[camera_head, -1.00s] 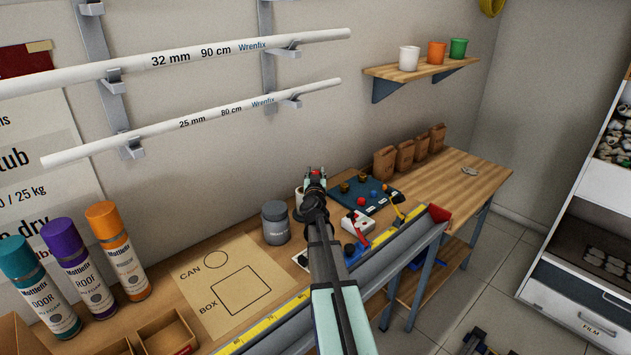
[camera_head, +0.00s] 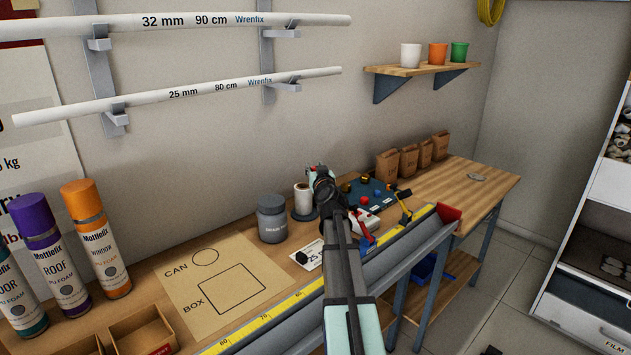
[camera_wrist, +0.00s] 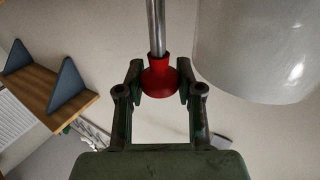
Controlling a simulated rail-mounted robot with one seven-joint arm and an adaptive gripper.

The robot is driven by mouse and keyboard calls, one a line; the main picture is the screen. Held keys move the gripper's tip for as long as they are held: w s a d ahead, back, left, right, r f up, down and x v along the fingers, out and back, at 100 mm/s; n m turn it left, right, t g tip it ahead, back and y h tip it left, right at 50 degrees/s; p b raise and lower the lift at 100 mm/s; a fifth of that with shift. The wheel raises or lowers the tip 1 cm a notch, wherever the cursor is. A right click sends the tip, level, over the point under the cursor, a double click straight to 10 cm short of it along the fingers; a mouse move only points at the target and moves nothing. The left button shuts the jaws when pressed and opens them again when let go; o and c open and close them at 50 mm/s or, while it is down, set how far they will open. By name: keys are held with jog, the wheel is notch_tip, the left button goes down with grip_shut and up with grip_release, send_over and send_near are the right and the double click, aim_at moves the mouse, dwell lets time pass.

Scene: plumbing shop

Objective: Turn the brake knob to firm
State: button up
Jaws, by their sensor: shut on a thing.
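In the wrist view, the red cone-shaped knob (camera_wrist: 159,78) sits on the end of a bare metal rod (camera_wrist: 156,25). My gripper (camera_wrist: 159,84) has one finger on each side of it and is shut on it. A large white cylinder (camera_wrist: 255,45) is close beside the rod. In the head view, my gripper (camera_head: 322,172) is at the back of the bench, beside a white roll (camera_head: 302,198) on a dark round base; my arm hides the knob there. I cannot see any firm or soft marking, or how far the knob is turned.
A grey can (camera_head: 272,219) stands left of the roll. A dark blue mat (camera_head: 398,210) with small coloured parts lies to the right, with a red-and-white tool (camera_head: 366,220) in front. A grey channel with a yellow ruler (camera_head: 285,305) runs along the front. Paper bags (camera_head: 387,167) stand behind.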

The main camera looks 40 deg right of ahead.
jog(key=b, duration=0.3)
jog(key=shift+w+d+f, duration=0.1)
jog(key=shift+r+n+y+b, duration=0.2)
jog(key=shift+n+y+b, duration=0.1)
jog(key=shift+y, duration=0.1)
jog(key=o, duration=1.1)
jog(key=shift+o, duration=0.2)
jog(key=shift+f, duration=0.1)
jog(key=shift+s, duration=0.2)
jog(key=shift+s+a, duration=0.35)
jog(key=shift+s, duration=0.15)
jog(key=v, duration=1)
jog(key=shift+s+f, duration=0.15)
jog(key=shift+s, duration=0.25)
